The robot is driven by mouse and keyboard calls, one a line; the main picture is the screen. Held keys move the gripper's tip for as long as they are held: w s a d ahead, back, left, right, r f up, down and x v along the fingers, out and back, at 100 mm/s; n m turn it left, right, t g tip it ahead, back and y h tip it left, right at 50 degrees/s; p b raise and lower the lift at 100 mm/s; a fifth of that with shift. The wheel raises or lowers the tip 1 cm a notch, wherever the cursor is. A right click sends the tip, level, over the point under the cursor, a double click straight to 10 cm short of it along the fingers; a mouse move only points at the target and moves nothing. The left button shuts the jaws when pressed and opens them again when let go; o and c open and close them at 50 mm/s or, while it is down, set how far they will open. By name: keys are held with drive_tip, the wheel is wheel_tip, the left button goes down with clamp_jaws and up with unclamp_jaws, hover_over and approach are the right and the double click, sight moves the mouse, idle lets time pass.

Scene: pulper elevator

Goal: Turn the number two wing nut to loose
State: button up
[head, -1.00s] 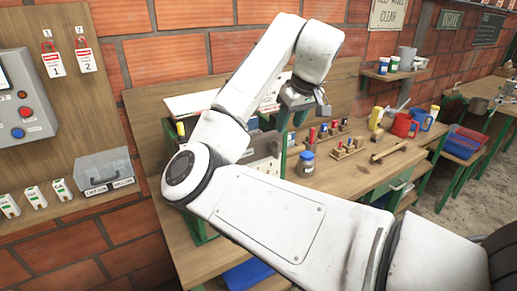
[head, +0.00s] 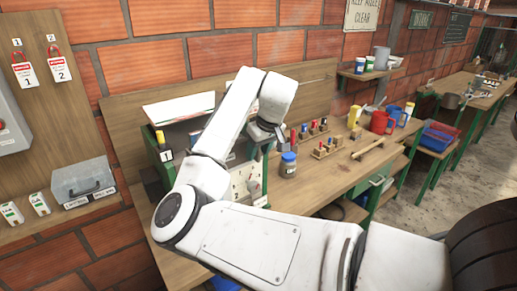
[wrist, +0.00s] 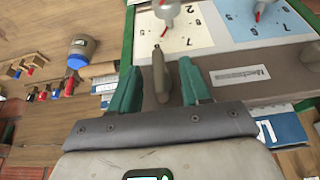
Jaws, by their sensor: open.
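In the head view my gripper (head: 268,138) hangs over the green-framed machine (head: 258,186) on the bench. In the wrist view my gripper's green fingers (wrist: 159,82) are apart, with an upright brownish, narrow piece (wrist: 159,72) between them. I cannot tell whether it touches either finger or whether it is a wing nut. Beyond it are a cream numbered card (wrist: 188,35) and a blue numbered card (wrist: 272,22), each with a white, red-tipped part over it. A number 1 label (head: 166,156) is on the machine's left side. No number two wing nut can be made out clearly.
A blue-lidded jar (head: 288,166) stands right of my gripper, also seen in the wrist view (wrist: 81,50). Wooden blocks with coloured pegs (head: 325,150) and a red jug (head: 380,121) stand farther right.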

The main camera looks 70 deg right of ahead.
drive_tip(key=shift+c, duration=0.3)
clamp_jaws()
